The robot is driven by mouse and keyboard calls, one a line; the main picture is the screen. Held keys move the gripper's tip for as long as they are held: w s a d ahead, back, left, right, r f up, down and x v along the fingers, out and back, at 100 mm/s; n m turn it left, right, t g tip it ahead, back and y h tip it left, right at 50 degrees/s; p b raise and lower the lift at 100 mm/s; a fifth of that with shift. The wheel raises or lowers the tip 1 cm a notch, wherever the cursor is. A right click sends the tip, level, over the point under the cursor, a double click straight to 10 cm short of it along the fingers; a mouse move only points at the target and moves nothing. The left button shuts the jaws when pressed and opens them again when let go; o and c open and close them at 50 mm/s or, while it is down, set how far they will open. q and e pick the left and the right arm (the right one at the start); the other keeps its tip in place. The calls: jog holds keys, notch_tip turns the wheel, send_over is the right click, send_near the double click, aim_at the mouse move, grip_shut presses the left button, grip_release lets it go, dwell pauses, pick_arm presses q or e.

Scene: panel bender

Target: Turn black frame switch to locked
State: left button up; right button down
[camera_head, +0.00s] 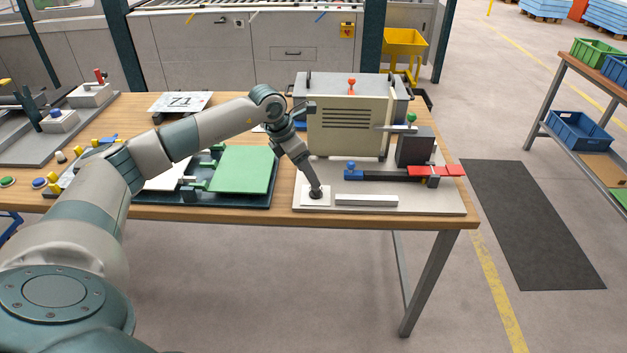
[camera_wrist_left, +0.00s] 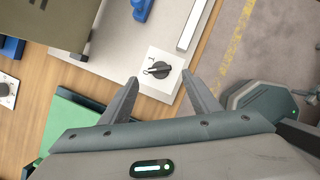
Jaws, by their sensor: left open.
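The black frame switch (camera_wrist_left: 160,69) is a dark rotary knob on a white square plate (camera_wrist_left: 152,84) in the left wrist view. Its bar lies roughly sideways there; small dark marks sit beside it, too small to read. In the head view the plate (camera_head: 310,200) is at the front left corner of a grey base panel, and my gripper partly covers the knob. My left gripper (camera_head: 314,187) points down at the switch. In the wrist view its two fingers (camera_wrist_left: 160,81) are apart, one on each side of the knob, with nothing held. Contact cannot be told. My right gripper is not in view.
A beige machine box (camera_head: 350,128) stands behind the switch. A light bar (camera_head: 366,200) lies right of the plate, with a blue-and-red clamp rail (camera_head: 390,175) behind it. A green panel (camera_head: 242,170) on a dark base is to the left. The table front edge is close.

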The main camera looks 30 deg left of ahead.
aim_at(314, 193)
pick_arm(q)
jog(key=shift+p+x, duration=0.65)
jog(key=shift+x, duration=2.5)
jog(key=shift+c, duration=0.3)
jog(key=c, duration=1)
